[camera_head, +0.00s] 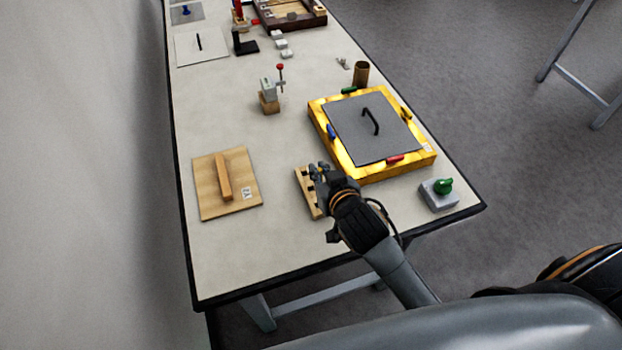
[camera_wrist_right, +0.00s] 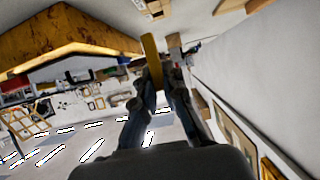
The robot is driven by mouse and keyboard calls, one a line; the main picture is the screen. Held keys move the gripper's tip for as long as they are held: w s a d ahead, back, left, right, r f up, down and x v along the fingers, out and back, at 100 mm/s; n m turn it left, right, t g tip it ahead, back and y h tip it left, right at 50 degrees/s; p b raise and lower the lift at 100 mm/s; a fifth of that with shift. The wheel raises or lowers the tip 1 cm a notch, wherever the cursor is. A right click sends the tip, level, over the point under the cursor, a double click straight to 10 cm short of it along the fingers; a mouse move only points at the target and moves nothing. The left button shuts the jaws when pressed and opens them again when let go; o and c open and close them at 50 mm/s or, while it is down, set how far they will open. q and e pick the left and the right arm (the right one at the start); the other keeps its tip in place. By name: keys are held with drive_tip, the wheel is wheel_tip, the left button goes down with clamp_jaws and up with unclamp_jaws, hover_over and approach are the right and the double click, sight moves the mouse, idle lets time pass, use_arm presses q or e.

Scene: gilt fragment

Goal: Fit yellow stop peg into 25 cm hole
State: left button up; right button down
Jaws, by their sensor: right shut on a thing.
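My right gripper (camera_head: 320,172) is shut on the yellow stop peg (camera_wrist_right: 152,62), which stands out between the fingertips in the right wrist view. In the head view the peg is too small and covered by the fingers to make out clearly. The gripper is over the upper end of a narrow wooden strip with dark holes (camera_head: 305,188) near the front of the table. The gripper and wrist hide part of this strip. I cannot read which hole is the 25 cm one, nor tell whether the peg touches the strip. My left gripper is not in view.
A yellow box with a grey lid (camera_head: 345,132) stands close behind and right of the gripper. A wooden board with a bar handle (camera_head: 210,202) lies to the left. A grey box with a green knob (camera_head: 437,200) is at the right. The table's front left is clear.

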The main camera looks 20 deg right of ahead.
sight(311, 182)
drive_tip(key=shift+w+a+f, duration=0.3)
drive_tip(key=shift+w+f, duration=0.15)
drive_tip(key=shift+f, duration=0.15)
drive_tip(key=shift+w+a+f, duration=0.25)
drive_tip(key=shift+w+f, duration=0.15)
drive_tip(key=shift+f, duration=0.2)
drive_tip(key=f+p, duration=0.1)
drive_tip(key=f, duration=0.2)
drive_tip(key=shift+a, duration=0.2)
drive_tip(key=shift+f, duration=0.45)
drive_tip(key=c, duration=1.7)
unclamp_jaws()
drive_tip(key=shift+o, duration=1.3)
drive_tip(key=shift+w+d, duration=0.1)
drive_tip(key=shift+r, duration=0.1)
